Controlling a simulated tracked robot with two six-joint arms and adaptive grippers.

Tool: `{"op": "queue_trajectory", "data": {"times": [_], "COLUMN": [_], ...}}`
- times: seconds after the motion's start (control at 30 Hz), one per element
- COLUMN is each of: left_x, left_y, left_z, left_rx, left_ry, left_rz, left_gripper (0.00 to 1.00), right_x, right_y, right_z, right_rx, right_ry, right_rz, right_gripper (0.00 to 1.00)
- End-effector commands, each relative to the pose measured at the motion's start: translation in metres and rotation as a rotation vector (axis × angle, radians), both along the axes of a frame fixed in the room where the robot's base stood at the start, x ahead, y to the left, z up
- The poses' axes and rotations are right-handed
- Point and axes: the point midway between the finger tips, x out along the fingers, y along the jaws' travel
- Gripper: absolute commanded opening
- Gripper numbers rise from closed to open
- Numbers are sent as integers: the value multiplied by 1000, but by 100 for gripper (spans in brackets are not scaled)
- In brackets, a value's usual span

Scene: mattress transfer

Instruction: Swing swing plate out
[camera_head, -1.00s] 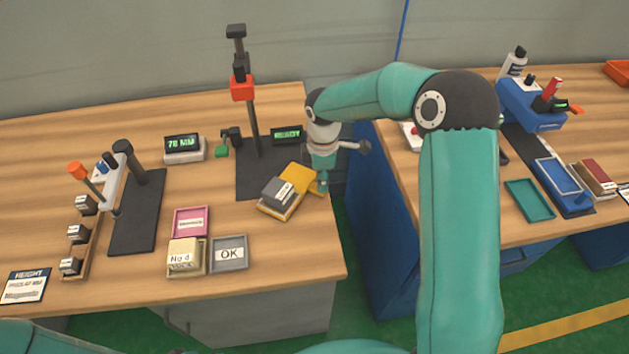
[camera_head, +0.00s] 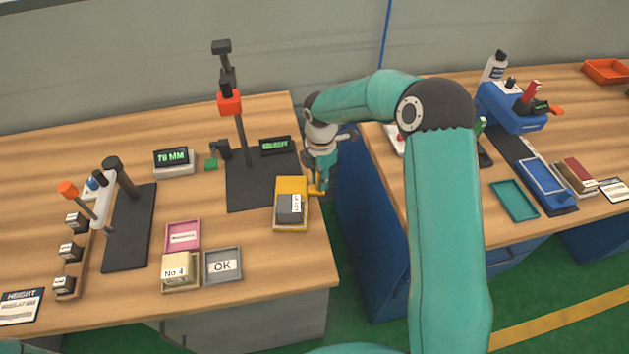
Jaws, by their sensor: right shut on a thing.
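The yellow swing plate (camera_head: 291,186) lies at the front right of the dark base plate (camera_head: 245,193) of the tall stand. A dark grey block (camera_head: 289,209) with a white label sits on its near end. My right gripper (camera_head: 318,188) is at the plate's right side, shut on the small yellow handle there; its fingers are small and partly hidden by the wrist. My right arm arches over the gap between the two benches. My left gripper is not in view.
The stand's post with a red block (camera_head: 229,103) rises behind the plate. A grey OK tray (camera_head: 222,265), a pink tray (camera_head: 183,236) and a cream No 4 block (camera_head: 175,272) lie to the left front. A blue-sided bench stands to the right.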

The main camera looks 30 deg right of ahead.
Motion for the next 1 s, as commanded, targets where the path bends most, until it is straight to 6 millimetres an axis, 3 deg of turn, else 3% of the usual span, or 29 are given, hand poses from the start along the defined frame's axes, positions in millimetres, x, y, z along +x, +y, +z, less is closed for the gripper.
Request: {"op": "queue_trajectory", "data": {"times": [0.7, 0.73, 0.8, 0.87, 1.0], "left_x": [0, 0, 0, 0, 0], "left_y": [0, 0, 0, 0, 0], "left_z": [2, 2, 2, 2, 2], "left_rx": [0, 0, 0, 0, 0], "left_ry": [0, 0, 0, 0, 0], "left_rz": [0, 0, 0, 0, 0], "left_gripper": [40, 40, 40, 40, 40], "right_x": [8, 8, 8, 8, 6], "right_y": [-2, -2, -2, -3, -3], "right_z": [4, 4, 4, 4, 2], "right_rx": [1, 1, 0, 0, 1], "right_ry": [-21, -21, -22, -20, -14], "right_rz": [49, 49, 49, 48, 48], "right_gripper": [0, 22, 34, 44, 45]}}
